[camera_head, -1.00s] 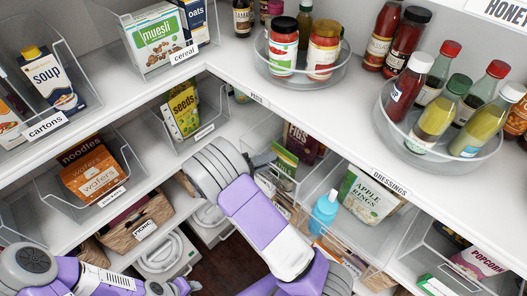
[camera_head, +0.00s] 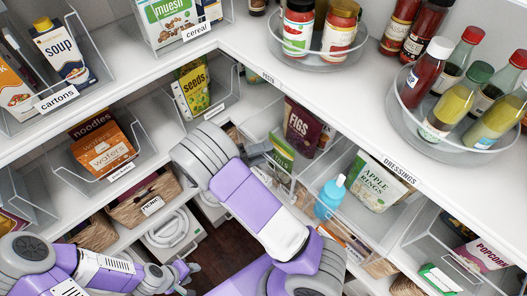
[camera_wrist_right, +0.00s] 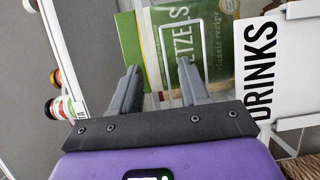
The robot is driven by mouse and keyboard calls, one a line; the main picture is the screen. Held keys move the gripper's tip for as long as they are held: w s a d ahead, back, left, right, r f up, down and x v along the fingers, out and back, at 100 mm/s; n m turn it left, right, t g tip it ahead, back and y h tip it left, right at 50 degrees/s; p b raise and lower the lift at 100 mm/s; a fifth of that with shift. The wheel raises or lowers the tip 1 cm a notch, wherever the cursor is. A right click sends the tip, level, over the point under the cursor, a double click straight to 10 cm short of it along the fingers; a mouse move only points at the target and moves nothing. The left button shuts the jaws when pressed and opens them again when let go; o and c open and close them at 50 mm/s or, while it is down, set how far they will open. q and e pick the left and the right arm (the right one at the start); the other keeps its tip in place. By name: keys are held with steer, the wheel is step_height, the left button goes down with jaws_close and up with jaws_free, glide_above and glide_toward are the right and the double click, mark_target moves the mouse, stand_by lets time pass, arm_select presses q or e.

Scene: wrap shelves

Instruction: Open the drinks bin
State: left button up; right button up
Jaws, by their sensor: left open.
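The white DRINKS label (camera_wrist_right: 264,65) fills the right of the right wrist view. A white wire loop (camera_wrist_right: 203,40) stands beside it, in front of a green pretzels pack (camera_wrist_right: 183,22). My right gripper (camera_wrist_right: 160,92) is open, its two fingers apart just below the pack and left of the label; the loop's lower end is near the right finger. I cannot tell whether they touch. In the head view, my right arm hides most of its gripper and the label, near the green pack (camera_head: 282,153). My left gripper (camera_head: 184,274) is open and empty, low at the left, away from the bin.
A clear bin holding a blue bottle (camera_head: 330,196) and an apple rings bag (camera_head: 375,182) is right of my right arm. A wafers bin (camera_head: 103,150) and a wicker picnic basket (camera_head: 147,198) are at left. The white upper shelf (camera_head: 300,95) overhangs. Dark floor shows below.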

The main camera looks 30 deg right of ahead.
steer(key=v, duration=0.7)
steer(key=shift+a, duration=0.35)
